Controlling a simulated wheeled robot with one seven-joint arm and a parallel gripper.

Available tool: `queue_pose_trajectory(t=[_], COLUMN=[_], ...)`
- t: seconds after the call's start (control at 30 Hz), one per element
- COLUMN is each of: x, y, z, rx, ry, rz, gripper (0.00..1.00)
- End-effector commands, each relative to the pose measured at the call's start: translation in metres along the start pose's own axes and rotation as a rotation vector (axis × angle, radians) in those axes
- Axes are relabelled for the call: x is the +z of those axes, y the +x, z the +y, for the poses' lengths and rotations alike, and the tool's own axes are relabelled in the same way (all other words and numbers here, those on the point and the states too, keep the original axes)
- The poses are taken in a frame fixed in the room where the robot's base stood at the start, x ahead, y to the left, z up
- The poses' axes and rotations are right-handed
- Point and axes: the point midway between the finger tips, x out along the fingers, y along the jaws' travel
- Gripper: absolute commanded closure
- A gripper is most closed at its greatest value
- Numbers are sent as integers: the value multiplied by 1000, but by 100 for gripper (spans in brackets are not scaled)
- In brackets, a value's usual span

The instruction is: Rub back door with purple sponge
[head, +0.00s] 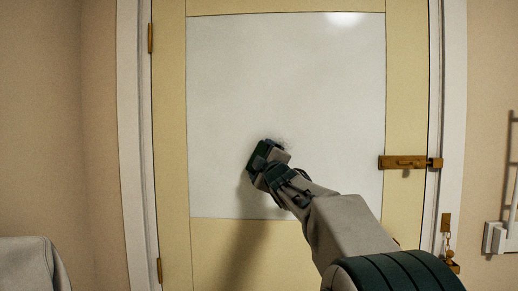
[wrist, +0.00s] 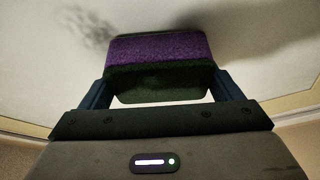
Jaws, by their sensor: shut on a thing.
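The back door (head: 168,120) is cream-framed with a large white panel (head: 290,80). In the wrist view, the purple sponge (wrist: 160,50) has a purple layer and a dark layer, and sits between the two fingers of my gripper (wrist: 165,88). My gripper (head: 262,157) is shut on it. In the head view the gripper is at the lower middle of the white panel, and the sponge is mostly hidden by it. The sponge is against or very near the panel; I cannot tell which. A dark grey smudge (wrist: 88,25) shows on the panel beside the sponge.
A brass bolt (head: 405,162) sits on the right side of the door, with a chain latch (head: 447,238) below it. A white fixture (head: 497,237) is on the right wall. A grey padded object (head: 32,264) stands at lower left. The upper panel is clear.

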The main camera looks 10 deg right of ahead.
Motion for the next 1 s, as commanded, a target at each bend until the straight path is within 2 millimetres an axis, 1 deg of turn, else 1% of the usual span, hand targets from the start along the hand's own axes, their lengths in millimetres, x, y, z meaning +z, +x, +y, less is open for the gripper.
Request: queue_pose_trajectory(t=[0.03, 0.13, 0.37, 0.7, 1.0], x=[6, 12, 17, 38, 45], y=[-2, -5, -8, -17, -20], z=[6, 9, 10, 23, 27], rx=[0, 0, -1, -1, -1], ry=[-1, -2, 0, 0, 0], rz=[-8, -7, -3, -3, -1], gripper=[33, 33, 33, 33, 33])
